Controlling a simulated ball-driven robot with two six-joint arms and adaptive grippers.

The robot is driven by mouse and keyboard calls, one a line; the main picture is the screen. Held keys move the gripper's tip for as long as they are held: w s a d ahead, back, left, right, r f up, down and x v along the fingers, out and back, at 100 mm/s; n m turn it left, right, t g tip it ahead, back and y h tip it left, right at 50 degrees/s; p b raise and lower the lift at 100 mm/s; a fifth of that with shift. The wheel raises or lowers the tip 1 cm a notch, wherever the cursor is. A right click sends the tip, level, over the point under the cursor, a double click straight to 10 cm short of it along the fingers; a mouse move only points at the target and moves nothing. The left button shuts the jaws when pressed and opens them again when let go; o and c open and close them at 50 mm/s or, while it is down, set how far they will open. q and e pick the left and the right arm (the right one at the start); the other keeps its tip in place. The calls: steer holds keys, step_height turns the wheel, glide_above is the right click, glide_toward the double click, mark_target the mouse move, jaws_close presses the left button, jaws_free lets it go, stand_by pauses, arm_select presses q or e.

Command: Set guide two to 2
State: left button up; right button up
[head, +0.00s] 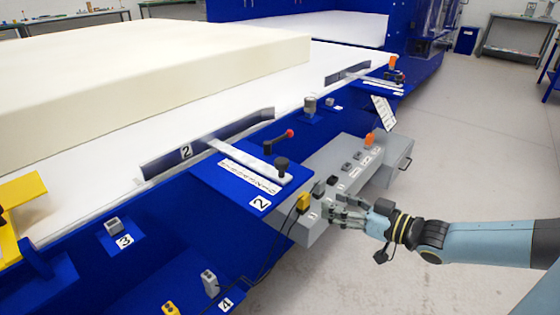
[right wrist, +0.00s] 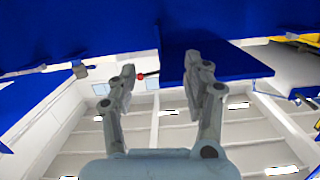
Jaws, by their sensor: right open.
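Guide two is a dark blue fence (head: 215,143) marked 2, standing on the white table edge. A pale scale bar (head: 250,163) runs from it across a blue bracket plate (head: 215,178). A black knob (head: 282,165) stands at the bar's outer end. A lever with a red ball end (head: 289,133) sits beside the bar; a small red spot (right wrist: 140,77) shows in the right wrist view between the fingers. My right gripper (head: 342,208) is open and empty, beside the grey control box, below and right of the knob. The scale's reading is too small to tell. My left gripper is out of view.
A large cream foam block (head: 150,75) lies on the white table. The grey control box (head: 345,165) with switches and an orange button projects from the blue frame. Another guide (head: 348,72) stands farther back. Clear floor lies to the right.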

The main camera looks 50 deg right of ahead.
mark_target(280, 160)
step_height(280, 160, up, 10)
steer(key=w+a+r+n+y+b, duration=0.1)
steer(key=w+a+n+y+b, duration=0.15)
steer(key=n+y, duration=0.4)
steer(key=shift+m+y, duration=0.25)
steer(key=shift+m, duration=0.1)
steer(key=b+x, duration=0.1)
steer(key=x, duration=0.2)
steer(key=b+x, duration=0.2)
steer(key=x, duration=0.1)
steer(key=b+x, duration=0.2)
steer(key=x, duration=0.1)
steer(key=shift+a+f, duration=0.2)
steer(key=shift+f, duration=0.2)
steer(key=shift+w+a+r, duration=0.1)
steer(key=shift+w+a, duration=0.05)
steer(key=shift+w, duration=0.2)
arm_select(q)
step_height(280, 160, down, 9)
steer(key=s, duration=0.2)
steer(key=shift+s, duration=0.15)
arm_select(e)
steer(key=shift+r, duration=0.1)
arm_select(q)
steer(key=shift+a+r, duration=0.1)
arm_select(e)
steer(key=shift+c, duration=0.3)
steer(key=c, duration=0.9)
jaws_close()
steer(key=shift+w, duration=0.1)
